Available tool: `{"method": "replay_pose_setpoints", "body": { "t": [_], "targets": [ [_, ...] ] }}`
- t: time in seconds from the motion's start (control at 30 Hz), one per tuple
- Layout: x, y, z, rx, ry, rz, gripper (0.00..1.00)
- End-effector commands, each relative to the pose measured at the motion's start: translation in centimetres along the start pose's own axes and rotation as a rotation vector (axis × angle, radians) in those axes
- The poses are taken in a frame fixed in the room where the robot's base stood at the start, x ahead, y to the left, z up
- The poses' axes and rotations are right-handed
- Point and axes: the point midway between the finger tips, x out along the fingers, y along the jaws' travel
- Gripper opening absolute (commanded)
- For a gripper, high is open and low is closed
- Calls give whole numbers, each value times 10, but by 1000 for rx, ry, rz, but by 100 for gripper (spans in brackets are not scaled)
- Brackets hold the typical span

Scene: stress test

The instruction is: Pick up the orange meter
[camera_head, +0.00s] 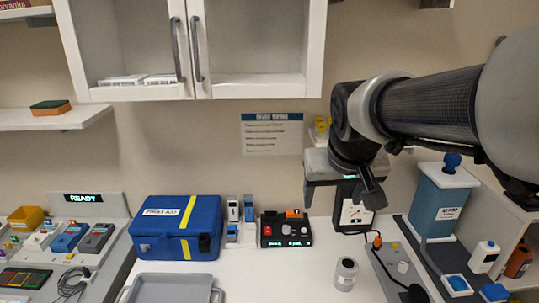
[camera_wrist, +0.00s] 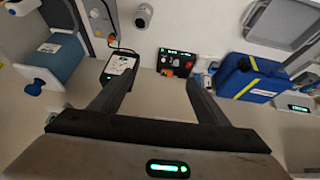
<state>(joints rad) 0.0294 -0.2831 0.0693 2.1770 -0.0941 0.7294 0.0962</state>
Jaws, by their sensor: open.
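A small orange block (camera_head: 293,214), which may be the orange meter, sits at the back of a black control box (camera_head: 286,240) on the white counter. It also shows in the wrist view (camera_wrist: 168,72) at the box's lower edge; its face is too small to read. My gripper (camera_head: 345,190) hangs above the counter to the right of the box and higher than it. In the wrist view its two fingers (camera_wrist: 157,88) are wide apart with nothing between them. A black-and-white meter (camera_head: 355,214) stands behind and below the gripper, partly hidden by it.
A blue first aid case (camera_head: 160,245) and small blue-and-white devices (camera_head: 233,210) stand left of the box. A grey tray (camera_head: 170,280) lies in front. Cabinets (camera_head: 260,90) hang above. The counter before the box is clear.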

Motion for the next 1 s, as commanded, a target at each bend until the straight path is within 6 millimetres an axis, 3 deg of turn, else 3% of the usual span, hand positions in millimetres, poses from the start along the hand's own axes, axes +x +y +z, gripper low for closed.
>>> {"method": "replay_pose_setpoints", "body": {
  "t": [0.03,0.2,0.4,0.5,0.77,1.0],
  "targets": [
    [31,-3,-17,-2,-4,1,69],
    [118,-19,-77,-5,17,-12,69],
    [209,-35,-115,8,38,-44,69],
    [234,-40,-123,14,45,-55,69],
    [271,-44,-128,18,46,-61,69],
    [323,-48,-130,17,45,-62,69]
  ]
}}
